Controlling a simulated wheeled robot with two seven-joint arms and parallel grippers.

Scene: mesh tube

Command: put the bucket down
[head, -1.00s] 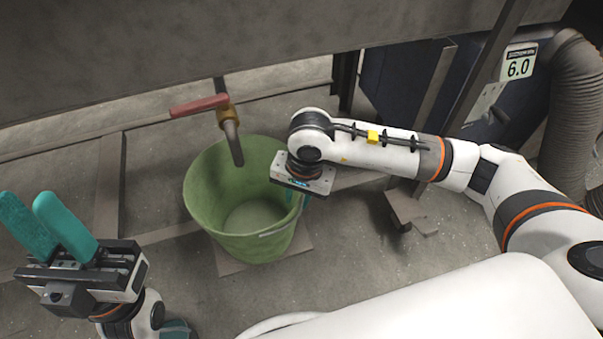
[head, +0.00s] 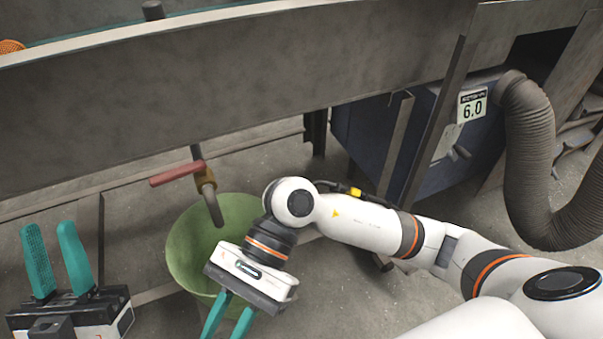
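The green bucket (head: 186,251) stands upright on the floor beneath the tap. Its right side and front are partly hidden by my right gripper and wrist. My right gripper (head: 226,326) is in front of the bucket, pointing down, its two teal fingers apart with nothing seen between them. Its fingertips are near the bottom edge of the picture. My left gripper (head: 50,235) is at the lower left, its teal fingers pointing up, open and empty, away from the bucket.
The tap (head: 205,185) with a red handle (head: 176,174) hangs over the bucket. A long grey metal beam (head: 240,85) runs across above it. A blue cabinet (head: 372,133) and a ribbed hose (head: 527,150) stand at the right. The floor left of the bucket is clear.

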